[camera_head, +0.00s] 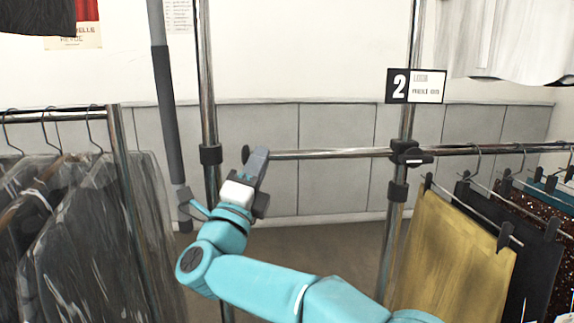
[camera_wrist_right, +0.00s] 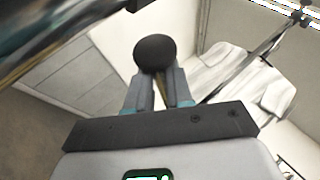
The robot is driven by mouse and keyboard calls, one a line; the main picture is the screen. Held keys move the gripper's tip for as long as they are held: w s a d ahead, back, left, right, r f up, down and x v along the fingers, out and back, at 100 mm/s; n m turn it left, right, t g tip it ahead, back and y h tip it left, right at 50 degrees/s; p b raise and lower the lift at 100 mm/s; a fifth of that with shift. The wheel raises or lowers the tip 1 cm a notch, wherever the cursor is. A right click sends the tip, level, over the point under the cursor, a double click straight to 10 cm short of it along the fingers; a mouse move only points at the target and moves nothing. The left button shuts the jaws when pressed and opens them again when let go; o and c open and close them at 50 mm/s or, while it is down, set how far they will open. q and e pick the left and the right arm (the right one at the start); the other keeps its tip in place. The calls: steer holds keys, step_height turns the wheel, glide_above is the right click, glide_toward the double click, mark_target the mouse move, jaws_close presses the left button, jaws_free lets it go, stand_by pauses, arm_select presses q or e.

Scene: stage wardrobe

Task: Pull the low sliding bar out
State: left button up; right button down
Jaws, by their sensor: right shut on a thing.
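The low sliding bar (camera_head: 330,153) is a thin metal tube. It runs level from a dark clamp (camera_head: 408,153) on the right upright to my right gripper (camera_head: 257,165) near the left upright. My right gripper is shut on the bar's left end and partly hides it. In the right wrist view, a dark round knob (camera_wrist_right: 155,52) sits at the tips of my right gripper's fingers (camera_wrist_right: 159,80). My left gripper is not in view.
Metal uprights (camera_head: 206,80) stand left and right of the gap. Dark clothes in clear covers (camera_head: 90,225) hang at left, beside a grey pole (camera_head: 165,90). A yellow garment (camera_head: 455,250) and darker ones hang at right. A sign (camera_head: 415,86) marked 2 is on the right upright.

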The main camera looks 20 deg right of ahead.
steer(key=shift+w+a, duration=0.15)
steer(key=shift+a, duration=0.55)
steer(key=c, duration=1.2)
jaws_free()
steer(key=shift+o, duration=1)
steer(key=shift+a+r, duration=0.1)
steer(key=shift+w+a+f, duration=0.2)
steer(key=b+v, duration=0.1)
steer(key=v, duration=1.5)
steer(key=shift+s+d+b, duration=0.25)
steer(key=shift+s+b, duration=0.05)
steer(key=shift+s, duration=0.05)
